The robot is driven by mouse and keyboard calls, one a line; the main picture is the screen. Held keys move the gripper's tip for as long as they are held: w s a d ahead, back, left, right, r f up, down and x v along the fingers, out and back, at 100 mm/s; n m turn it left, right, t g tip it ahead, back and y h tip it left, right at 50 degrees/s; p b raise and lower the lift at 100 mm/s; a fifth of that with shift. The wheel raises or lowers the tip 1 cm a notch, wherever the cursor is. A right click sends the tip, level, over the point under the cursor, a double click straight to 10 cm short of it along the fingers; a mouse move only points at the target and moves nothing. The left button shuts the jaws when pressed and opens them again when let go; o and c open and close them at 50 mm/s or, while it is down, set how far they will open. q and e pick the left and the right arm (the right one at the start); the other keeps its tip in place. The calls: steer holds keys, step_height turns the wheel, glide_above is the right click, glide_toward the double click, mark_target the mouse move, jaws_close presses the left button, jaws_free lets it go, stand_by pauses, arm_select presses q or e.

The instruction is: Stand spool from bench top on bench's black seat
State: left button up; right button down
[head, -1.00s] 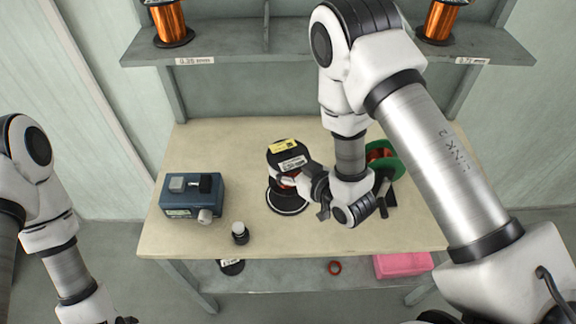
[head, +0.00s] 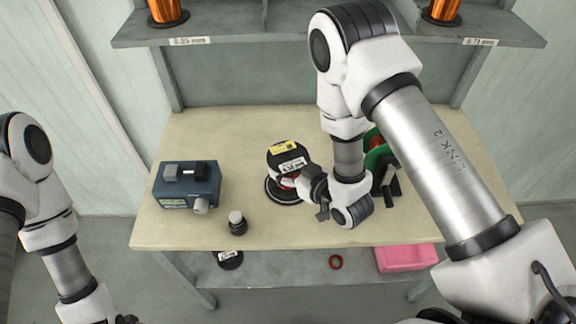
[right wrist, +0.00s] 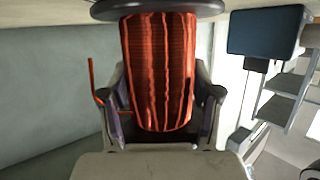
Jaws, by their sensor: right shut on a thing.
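The spool (head: 288,157) has a black top flange with yellow and white labels and a copper-red winding. It is upright over the bench top. My right gripper (head: 312,192) is shut on the winding from the right. In the right wrist view the winding (right wrist: 158,75) is between the two fingers, with a dark flange (right wrist: 158,10) at the picture's top. The black seat (head: 277,195) shows as a dark round edge under the spool, which hides most of it. I cannot tell whether they touch. My left gripper (head: 127,319) barely shows at the bottom edge.
A blue device (head: 187,187) and a small dark jar with a white cap (head: 237,226) stand left of the spool. A green-flanged reel (head: 381,157) is close behind my right wrist. A pink box (head: 405,259) and a red ring (head: 336,262) lie on the lower shelf.

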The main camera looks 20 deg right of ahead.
steer(key=shift+f+b, duration=0.35)
steer(key=shift+f, duration=0.1)
steer(key=shift+c, duration=0.8)
jaws_free()
steer(key=shift+s, duration=0.15)
steer(key=shift+s+d, duration=0.15)
steer(key=shift+s, duration=0.1)
steer(key=v, duration=0.7)
steer(key=shift+w+r, duration=0.1)
